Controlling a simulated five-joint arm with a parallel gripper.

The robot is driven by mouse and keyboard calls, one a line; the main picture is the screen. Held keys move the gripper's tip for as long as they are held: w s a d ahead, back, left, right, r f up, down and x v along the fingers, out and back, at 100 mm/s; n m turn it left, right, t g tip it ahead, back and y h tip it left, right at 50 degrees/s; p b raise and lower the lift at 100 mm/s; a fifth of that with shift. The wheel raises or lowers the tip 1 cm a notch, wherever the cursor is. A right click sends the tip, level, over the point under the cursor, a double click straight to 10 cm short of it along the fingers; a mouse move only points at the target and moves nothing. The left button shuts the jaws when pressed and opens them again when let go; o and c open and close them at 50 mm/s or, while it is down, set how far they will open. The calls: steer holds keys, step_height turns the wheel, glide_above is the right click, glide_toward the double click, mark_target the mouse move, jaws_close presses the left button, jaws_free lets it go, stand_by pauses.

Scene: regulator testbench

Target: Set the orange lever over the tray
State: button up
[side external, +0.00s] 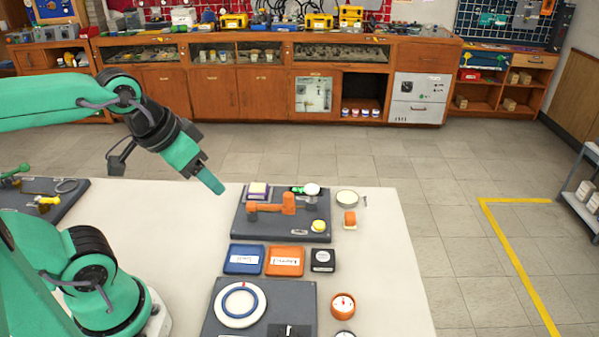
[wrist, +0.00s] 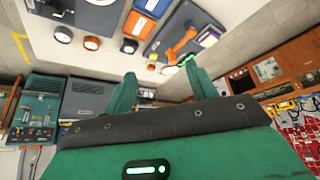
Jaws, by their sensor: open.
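The orange lever (side external: 270,208) lies across the dark grey bench plate (side external: 285,232), with a taller orange block at its right end. It also shows in the wrist view (wrist: 181,46), beyond my fingers. A blue tray (side external: 230,268) and an orange tray (side external: 271,270), both with white labels, lie on the table just in front of that plate. My gripper (side external: 210,181) is raised above the table, to the left of and higher than the lever. In the wrist view its two green fingers (wrist: 160,82) are apart with nothing between them.
A white dial with a blue ring (side external: 240,305) sits on a nearer plate. A small black box (side external: 323,260), a round orange gauge (side external: 343,306), a yellow knob (side external: 318,226) and a round dish (side external: 347,198) stand around.

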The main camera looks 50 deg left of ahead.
steer(key=c, duration=0.3)
steer(key=m+g, duration=0.5)
steer(key=m, duration=0.4)
glide_above(288, 194)
steer(key=f, duration=0.9)
steer(key=shift+s+d, duration=0.1)
steer(key=shift+s, duration=0.15)
steer(key=shift+w+f+g, duration=0.25)
steer(key=shift+f+g, duration=0.05)
steer(key=shift+f, duration=0.05)
steer(key=shift+f, duration=0.1)
steer(key=shift+f, duration=3.8)
steer(key=shift+c, duration=0.4)
